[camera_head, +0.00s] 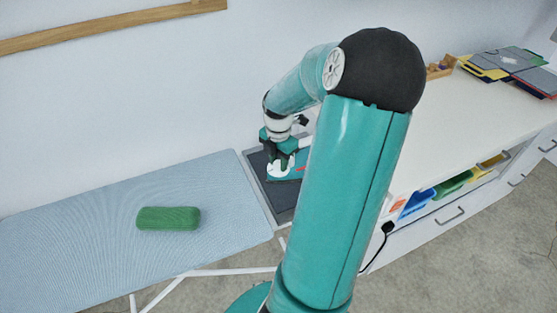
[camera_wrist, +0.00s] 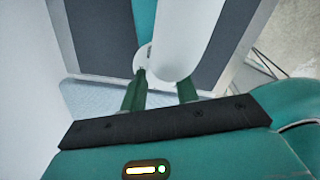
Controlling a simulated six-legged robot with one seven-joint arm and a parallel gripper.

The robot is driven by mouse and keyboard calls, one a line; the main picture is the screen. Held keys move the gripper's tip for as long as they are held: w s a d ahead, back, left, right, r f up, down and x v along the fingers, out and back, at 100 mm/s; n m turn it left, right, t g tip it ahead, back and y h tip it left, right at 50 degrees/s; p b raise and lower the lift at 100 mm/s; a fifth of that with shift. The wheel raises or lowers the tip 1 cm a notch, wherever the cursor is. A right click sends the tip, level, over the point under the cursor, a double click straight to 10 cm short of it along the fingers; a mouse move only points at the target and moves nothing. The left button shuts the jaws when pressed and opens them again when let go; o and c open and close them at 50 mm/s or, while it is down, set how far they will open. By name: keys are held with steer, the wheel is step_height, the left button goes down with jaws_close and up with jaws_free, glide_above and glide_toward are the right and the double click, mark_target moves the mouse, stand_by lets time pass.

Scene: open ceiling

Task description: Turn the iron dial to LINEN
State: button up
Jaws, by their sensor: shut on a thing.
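The iron (camera_head: 300,168) is teal and white and lies on a dark grey rest at the right end of the ironing board. In the wrist view its teal body (camera_wrist: 144,20) and white handle (camera_wrist: 185,35) show. A round white dial (camera_wrist: 143,58) sits beside the handle, partly hidden behind it. My gripper (camera_head: 279,164) reaches down onto the iron. In the wrist view my gripper (camera_wrist: 162,82) has its green fingers around the white dial area, shut on it. The dial's markings and pointer cannot be read.
A green case-like block (camera_head: 168,218) lies on the blue ironing board (camera_head: 60,245). A white counter (camera_head: 450,115) stands at the right, with folders (camera_head: 508,62) at its back and coloured items below. A black plug and cord (camera_head: 388,228) hang at the counter's side.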

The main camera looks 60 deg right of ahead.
mark_target(279, 163)
steer(key=m, duration=0.5)
steer(key=shift+m, duration=0.4)
steer(key=m, duration=0.4)
steer(key=shift+m, duration=0.3)
stand_by(0.3)
steer(key=o, duration=1)
step_height(279, 163, up, 14)
